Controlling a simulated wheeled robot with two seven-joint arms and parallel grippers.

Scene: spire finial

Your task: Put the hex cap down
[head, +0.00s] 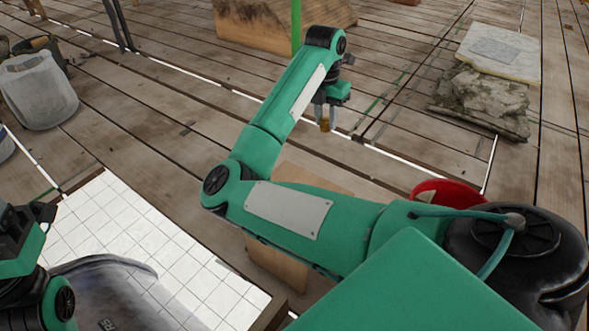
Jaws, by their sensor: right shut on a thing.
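My right gripper (326,113) hangs at the end of my green right arm, in the upper middle of the head view. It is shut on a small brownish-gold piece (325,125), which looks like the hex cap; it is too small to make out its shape. The piece shows just below the fingers, against the plank floor. I cannot tell how high above the planks it is. Part of my left arm shows at the lower left edge, but its fingers do not show.
A white tiled surface (128,219) lies at lower left. A translucent bucket (38,92) stands left.

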